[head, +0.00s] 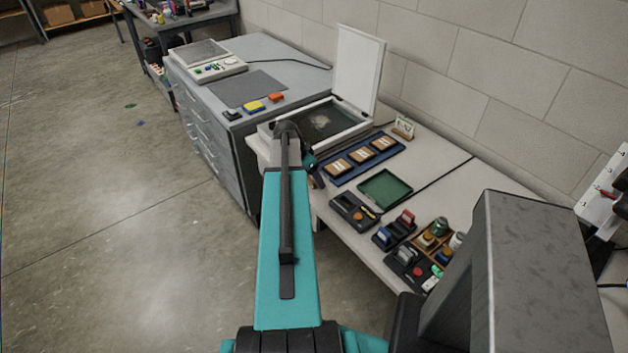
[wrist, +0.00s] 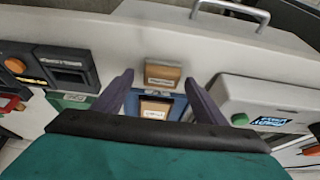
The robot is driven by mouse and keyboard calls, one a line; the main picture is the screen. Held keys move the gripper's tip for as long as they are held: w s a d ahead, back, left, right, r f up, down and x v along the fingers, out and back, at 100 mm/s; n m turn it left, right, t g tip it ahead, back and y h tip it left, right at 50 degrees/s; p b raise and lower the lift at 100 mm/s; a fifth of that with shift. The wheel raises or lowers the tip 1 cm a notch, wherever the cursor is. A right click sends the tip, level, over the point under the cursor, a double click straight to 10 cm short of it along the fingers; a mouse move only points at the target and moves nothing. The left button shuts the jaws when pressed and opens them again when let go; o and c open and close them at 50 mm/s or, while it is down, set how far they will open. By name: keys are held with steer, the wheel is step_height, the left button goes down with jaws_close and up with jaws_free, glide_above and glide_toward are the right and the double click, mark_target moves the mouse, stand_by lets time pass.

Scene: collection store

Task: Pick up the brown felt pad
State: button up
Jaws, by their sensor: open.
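Three brown squares with pale labels lie in a row on a dark blue tray (head: 368,168) in the head view: a near one (head: 337,168), a middle one (head: 362,156) and a far one (head: 383,143). I cannot tell from the pictures whether one is the felt pad. My gripper (wrist: 159,80) is open in the wrist view. A brown labelled square (wrist: 164,70) shows between its fingertips, with another (wrist: 155,107) behind it on blue. Neither is visibly held. In the head view my arm hides most of the gripper, beside the tray's near end.
A white lidded case (head: 352,128) stands open beyond the tray. A green tray (head: 385,188) and small dark holders (head: 354,210) lie on the near side. A grey drawer cabinet (head: 222,150) stands at left. The floor at left is largely clear.

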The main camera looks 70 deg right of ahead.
steer(key=c, duration=1.1)
steer(key=shift+r, duration=0.15)
steer(key=shift+c, duration=0.2)
steer(key=shift+r+b, duration=0.7)
steer(key=shift+r, duration=0.65)
steer(key=w+a+r+b, duration=0.1)
steer(key=w+a+b, duration=0.1)
steer(key=w+a, duration=0.2)
steer(key=w+a+r+b, duration=0.1)
steer(key=w+a, duration=0.3)
steer(key=a, duration=0.5)
steer(key=shift+w+a+b, duration=0.25)
steer(key=shift+a+b, duration=0.05)
steer(key=shift+b, duration=0.2)
